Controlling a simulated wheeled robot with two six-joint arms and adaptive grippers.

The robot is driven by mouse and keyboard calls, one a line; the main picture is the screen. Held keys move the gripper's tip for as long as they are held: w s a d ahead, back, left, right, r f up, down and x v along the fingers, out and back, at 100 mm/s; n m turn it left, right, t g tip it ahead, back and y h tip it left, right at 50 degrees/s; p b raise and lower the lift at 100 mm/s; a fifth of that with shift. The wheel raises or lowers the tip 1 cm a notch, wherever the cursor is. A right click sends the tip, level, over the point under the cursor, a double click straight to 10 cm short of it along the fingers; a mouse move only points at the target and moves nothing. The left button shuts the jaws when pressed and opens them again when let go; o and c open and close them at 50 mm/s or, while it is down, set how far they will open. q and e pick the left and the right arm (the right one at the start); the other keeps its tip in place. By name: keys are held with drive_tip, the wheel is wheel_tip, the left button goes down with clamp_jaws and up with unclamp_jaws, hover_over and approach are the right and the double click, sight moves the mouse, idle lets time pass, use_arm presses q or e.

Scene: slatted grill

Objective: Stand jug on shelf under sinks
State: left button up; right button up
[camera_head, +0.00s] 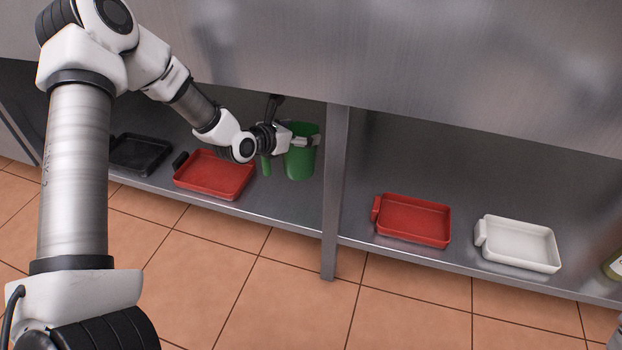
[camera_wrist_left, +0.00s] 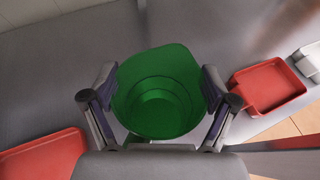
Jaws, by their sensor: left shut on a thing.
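A green jug (camera_head: 299,160) is at the shelf (camera_head: 275,211) under the sinks, just left of the metal leg. It looks upright; I cannot tell whether its base touches the shelf. My left gripper (camera_head: 304,141) reaches in from the left and is shut on the jug near its rim. In the left wrist view the jug (camera_wrist_left: 158,98) sits between the two fingers of my left gripper (camera_wrist_left: 158,88), and I look down into its empty inside. My right gripper is not in view.
A red tray (camera_head: 214,174) and a black tray (camera_head: 140,153) lie left of the jug. Past the metal leg (camera_head: 334,195) are another red tray (camera_head: 412,220) and a white tray (camera_head: 518,244). The sink front (camera_head: 420,60) overhangs the shelf. A bottle (camera_head: 614,265) stands at the far right.

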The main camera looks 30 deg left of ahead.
sight(300, 161)
use_arm(q)
wheel_tip(300, 161, down, 10)
drive_tip(key=b, duration=0.5)
drive_tip(key=shift+s+r+b, duration=0.15)
drive_tip(key=shift+b, duration=0.2)
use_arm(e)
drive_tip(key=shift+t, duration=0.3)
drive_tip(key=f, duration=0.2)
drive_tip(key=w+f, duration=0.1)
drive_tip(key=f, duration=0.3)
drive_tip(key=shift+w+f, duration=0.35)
use_arm(q)
drive_tip(key=o, duration=1.4)
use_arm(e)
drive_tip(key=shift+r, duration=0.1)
use_arm(q)
drive_tip(key=shift+r, duration=0.1)
